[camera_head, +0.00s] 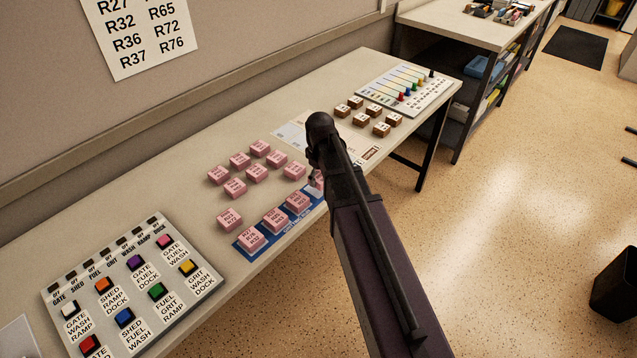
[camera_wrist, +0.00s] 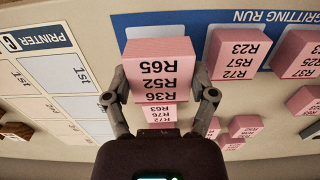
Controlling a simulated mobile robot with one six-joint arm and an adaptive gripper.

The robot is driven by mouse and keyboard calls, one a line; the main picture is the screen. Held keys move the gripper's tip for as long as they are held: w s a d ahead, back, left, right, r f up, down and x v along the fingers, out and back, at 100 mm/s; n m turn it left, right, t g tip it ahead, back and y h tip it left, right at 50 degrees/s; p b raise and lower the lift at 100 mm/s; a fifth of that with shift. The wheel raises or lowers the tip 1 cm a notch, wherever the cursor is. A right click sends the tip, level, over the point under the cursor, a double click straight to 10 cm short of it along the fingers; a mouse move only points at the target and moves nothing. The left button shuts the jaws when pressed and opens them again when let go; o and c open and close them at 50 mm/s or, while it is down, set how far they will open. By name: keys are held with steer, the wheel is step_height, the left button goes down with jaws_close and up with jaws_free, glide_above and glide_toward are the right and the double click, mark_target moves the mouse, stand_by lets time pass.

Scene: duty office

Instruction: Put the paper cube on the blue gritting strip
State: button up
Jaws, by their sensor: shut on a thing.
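My gripper (camera_wrist: 165,95) is shut on a pink paper cube (camera_wrist: 158,54) printed R65, R52, R36. In the wrist view the cube overlaps the blue gritting strip (camera_wrist: 186,20); I cannot tell whether it touches it. In the head view the strip (camera_head: 297,220) lies along the table's front edge with several pink cubes on it, and the held cube (camera_head: 318,180) shows beside my arm at the strip's right end. My arm hides most of the gripper there. Another pink cube (camera_wrist: 158,112) shows partly behind the held one.
Several loose pink cubes (camera_head: 240,160) stand behind the strip. A panel of coloured buttons (camera_head: 130,285) lies at left. Brown blocks (camera_head: 362,120) and a board with coloured pegs (camera_head: 405,90) are at the far right. A printed sheet (camera_wrist: 65,75) lies beside the strip.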

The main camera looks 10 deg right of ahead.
mark_target(318, 182)
steer(key=shift+w, duration=0.15)
steer(key=shift+w+a, duration=0.1)
steer(key=shift+w, duration=0.2)
steer(key=shift+w+f+b, duration=0.25)
steer(key=shift+f+b, duration=0.75)
steer(key=shift+f, duration=0.05)
steer(key=shift+f+b, duration=0.8)
steer(key=shift+b, duration=0.05)
steer(key=shift+f, duration=0.2)
steer(key=o, duration=1.2)
steer(key=shift+r, duration=0.1)
steer(key=shift+c, duration=0.2)
steer(key=shift+r, duration=0.1)
step_height(318, 182, up, 12)
steer(key=p, duration=1.2)
